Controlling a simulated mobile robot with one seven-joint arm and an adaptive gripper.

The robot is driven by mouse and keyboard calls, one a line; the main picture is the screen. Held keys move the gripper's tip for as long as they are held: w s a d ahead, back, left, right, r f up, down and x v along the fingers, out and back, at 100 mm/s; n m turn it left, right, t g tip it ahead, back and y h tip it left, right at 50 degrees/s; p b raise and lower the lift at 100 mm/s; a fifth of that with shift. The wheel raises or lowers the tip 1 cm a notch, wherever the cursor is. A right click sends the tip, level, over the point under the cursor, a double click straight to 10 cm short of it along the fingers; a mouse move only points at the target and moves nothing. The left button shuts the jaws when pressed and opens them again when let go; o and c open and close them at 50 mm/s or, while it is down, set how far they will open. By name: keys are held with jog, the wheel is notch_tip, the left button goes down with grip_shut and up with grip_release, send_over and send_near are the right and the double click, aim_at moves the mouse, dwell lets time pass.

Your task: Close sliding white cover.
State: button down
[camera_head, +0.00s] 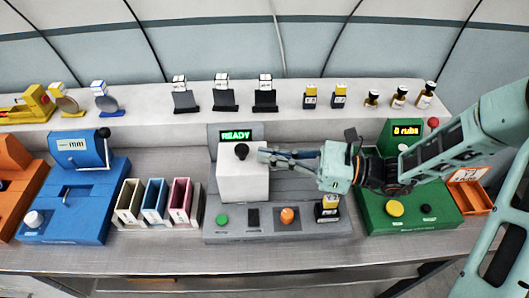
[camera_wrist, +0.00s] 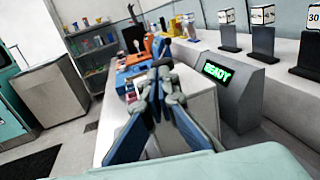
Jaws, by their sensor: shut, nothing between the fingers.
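The white cover (camera_head: 240,183) is a box-like block on the grey module (camera_head: 325,228) in the middle of the bench, with a black knob (camera_head: 241,151) on top. A green READY display (camera_head: 236,135) is lit behind it. My gripper (camera_head: 262,156) comes in from the right, its shut, empty fingertips by the cover's upper right edge, just right of the knob. I cannot tell whether they touch the cover. In the wrist view, the shut fingers (camera_wrist: 160,72) stand in front of the white cover (camera_wrist: 203,108), and the READY display (camera_wrist: 217,72) is to their right.
Green (camera_head: 222,219) and orange (camera_head: 287,216) buttons sit on the module's front, beside a small yellow-topped block (camera_head: 328,207). Three coloured bins (camera_head: 155,202) and a blue module (camera_head: 70,215) stand left; a green module (camera_head: 410,215) lies under my arm. A shelf of items (camera_head: 200,120) runs behind.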

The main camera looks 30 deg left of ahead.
jog(key=b+v, duration=0.1)
jog(key=v, duration=1.1)
